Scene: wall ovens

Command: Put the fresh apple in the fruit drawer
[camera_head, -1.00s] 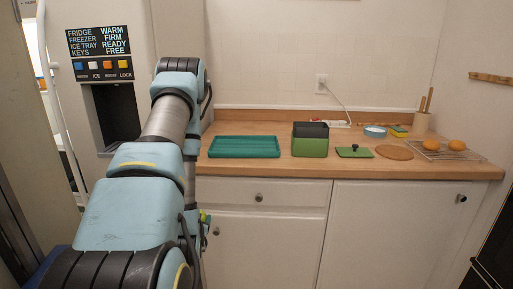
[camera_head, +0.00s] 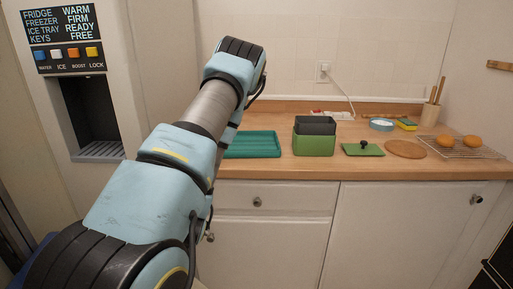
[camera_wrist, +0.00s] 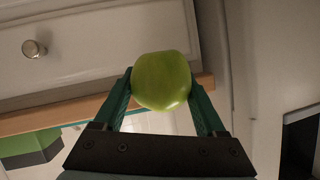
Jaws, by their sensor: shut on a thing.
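A green apple (camera_wrist: 162,80) is held between the two dark green fingers of my gripper (camera_wrist: 162,92) in the wrist view. The gripper is shut on it. White drawer fronts with a round knob (camera_wrist: 34,49) show behind the apple. In the head view my arm reaches up and forward, and it hides the gripper and the apple. A closed white drawer (camera_head: 266,199) lies under the counter; I cannot tell whether it is the fruit drawer.
A wooden counter (camera_head: 330,167) holds a teal tray (camera_head: 253,145), a green box (camera_head: 314,143), a green lid (camera_head: 362,150), a round board (camera_head: 405,149) and a wire rack (camera_head: 478,152) with two orange fruits. A fridge panel with a dispenser (camera_head: 90,115) stands at left.

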